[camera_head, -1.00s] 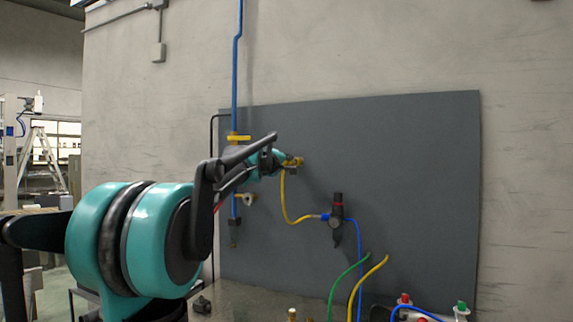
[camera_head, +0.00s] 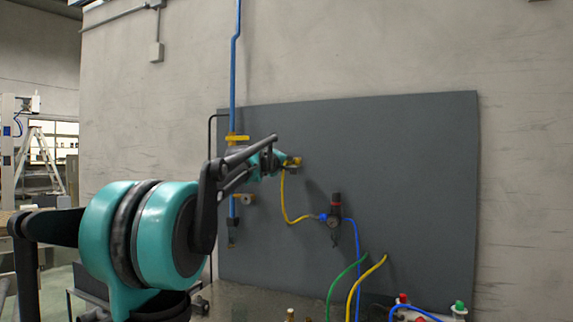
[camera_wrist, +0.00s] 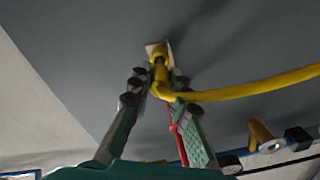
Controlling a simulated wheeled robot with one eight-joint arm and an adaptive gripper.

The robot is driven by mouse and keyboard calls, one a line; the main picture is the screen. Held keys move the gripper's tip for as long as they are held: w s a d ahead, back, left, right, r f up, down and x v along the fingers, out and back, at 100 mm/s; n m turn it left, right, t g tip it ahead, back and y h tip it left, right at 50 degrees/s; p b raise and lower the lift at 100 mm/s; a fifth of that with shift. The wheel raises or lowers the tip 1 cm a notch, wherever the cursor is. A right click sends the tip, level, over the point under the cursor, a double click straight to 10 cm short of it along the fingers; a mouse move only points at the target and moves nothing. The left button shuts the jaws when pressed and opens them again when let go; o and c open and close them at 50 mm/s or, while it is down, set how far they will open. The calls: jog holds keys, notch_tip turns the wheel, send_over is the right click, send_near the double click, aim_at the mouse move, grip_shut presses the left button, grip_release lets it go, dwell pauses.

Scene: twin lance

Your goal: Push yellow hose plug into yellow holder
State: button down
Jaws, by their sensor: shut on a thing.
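The yellow hose plug (camera_wrist: 160,75) is between the fingers of my gripper (camera_wrist: 158,85) in the wrist view, and the gripper is shut on it. The plug's tip meets the yellow holder (camera_wrist: 158,50) on the grey panel; how deep it sits I cannot tell. The yellow hose (camera_wrist: 250,90) bends away from the plug to the right. In the head view my gripper (camera_head: 277,160) is at the panel beside the yellow holder (camera_head: 293,161), and the yellow hose (camera_head: 284,200) hangs below it. The plug itself is mostly hidden there.
The grey panel (camera_head: 400,150) stands against the wall. A blue pipe (camera_head: 234,80) with a yellow valve handle runs left of my gripper. A black regulator (camera_head: 335,212) hangs lower right. Green and yellow hoses (camera_head: 375,270) rise from the table area below.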

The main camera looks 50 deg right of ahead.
jog(key=shift+x, duration=0.95)
dwell(1.3)
jog(key=c, duration=1.7)
grip_release()
jog(key=o, duration=0.6)
jog(key=shift+c, duration=0.2)
jog(key=v, duration=1.2)
